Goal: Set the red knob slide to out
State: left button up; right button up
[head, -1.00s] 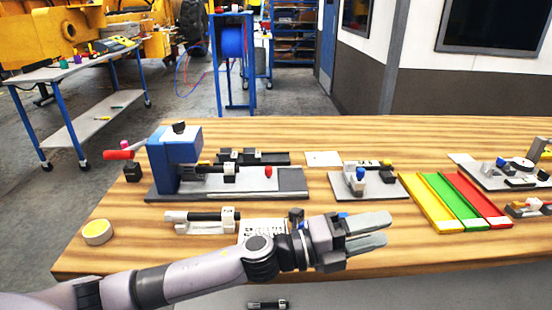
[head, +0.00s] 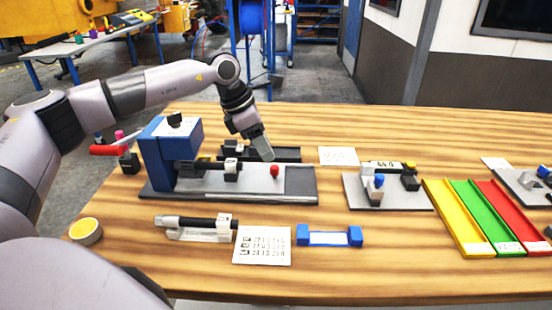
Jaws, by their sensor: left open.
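The red knob (head: 275,171) stands upright on the grey base plate (head: 250,197) of the blue fixture (head: 172,150), to the right of its black-and-white clamp part (head: 231,169). My left gripper (head: 262,150) comes down from above and behind, its fingers pointing down just above and slightly left of the knob. It does not appear to touch the knob. The fingers overlap in this view, so the gap between them is hidden. My right gripper is not in view.
A black tray (head: 288,154) lies behind the fixture. A white printed card (head: 262,246) and a blue-ended holder (head: 329,237) lie in front. A second grey plate with a blue knob (head: 379,181) stands right. Yellow, green and red channels (head: 455,220) lie further right.

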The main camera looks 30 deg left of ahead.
aim_at(273, 167)
pick_arm(q)
jog(key=shift+a+p+x, duration=0.2)
jog(key=shift+p+x, duration=0.1)
jog(key=shift+x, duration=1.4)
jog(key=shift+a+p+x, duration=0.2)
jog(key=shift+p+x, duration=0.05)
jog(key=shift+x, duration=1.4)
jog(key=shift+f, duration=0.1)
jog(key=shift+w, duration=0.1)
grip_shut()
